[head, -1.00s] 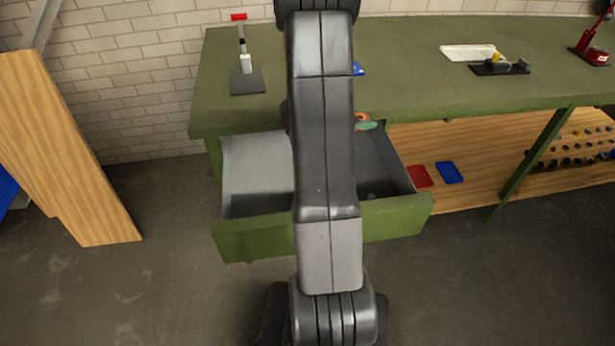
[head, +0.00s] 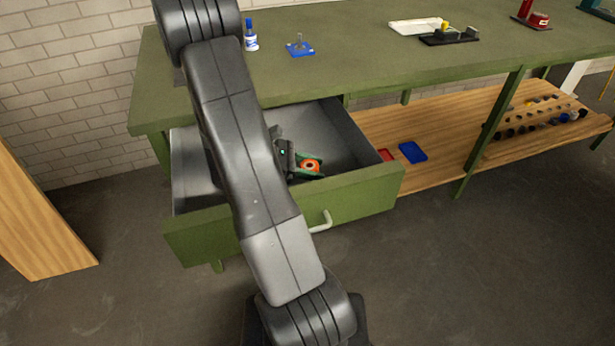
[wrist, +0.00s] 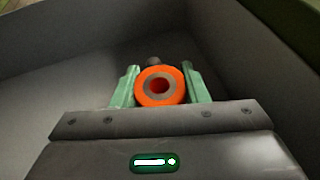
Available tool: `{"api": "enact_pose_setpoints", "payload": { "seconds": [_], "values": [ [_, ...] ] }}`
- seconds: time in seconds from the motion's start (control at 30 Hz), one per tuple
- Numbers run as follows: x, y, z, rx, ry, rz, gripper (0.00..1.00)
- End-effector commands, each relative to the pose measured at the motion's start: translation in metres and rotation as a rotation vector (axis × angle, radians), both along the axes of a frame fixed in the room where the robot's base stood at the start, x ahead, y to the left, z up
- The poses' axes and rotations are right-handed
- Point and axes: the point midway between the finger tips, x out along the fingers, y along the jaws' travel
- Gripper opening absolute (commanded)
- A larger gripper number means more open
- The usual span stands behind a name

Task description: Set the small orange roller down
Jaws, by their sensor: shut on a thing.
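The small orange roller (wrist: 172,99) sits between the two green fingers of my gripper (wrist: 160,90) in the wrist view. Its grey ring and dark centre hole face the camera. In the head view the orange roller (head: 310,165) and my gripper (head: 308,168) are inside the open drawer (head: 350,205), behind its green front. I cannot tell whether the roller touches the drawer floor. A small dark round thing (wrist: 153,62) shows just beyond the roller in the wrist view.
The green workbench (head: 350,70) holds a blue-capped bottle (head: 251,38), a blue plate with a metal piece (head: 300,48) and a white tray (head: 412,27). The drawer walls stand close around my gripper. Red (head: 386,154) and blue (head: 412,152) trays lie on the wooden shelf.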

Motion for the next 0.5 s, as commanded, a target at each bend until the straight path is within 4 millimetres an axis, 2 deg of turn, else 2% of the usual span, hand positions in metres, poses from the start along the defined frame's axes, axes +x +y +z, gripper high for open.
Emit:
{"api": "enact_pose_setpoints", "payload": {
  "seconds": [0.17, 0.33, 0.5],
  "values": [
    [0.0, 0.0, -0.014, -0.001, 0.001, -0.001, 0.17],
    [0.0, 0.0, -0.037, -0.001, 0.002, 0.0, 0.17],
    [0.0, 0.0, -0.04, 0.0, -0.001, 0.0, 0.17]
  ]
}}
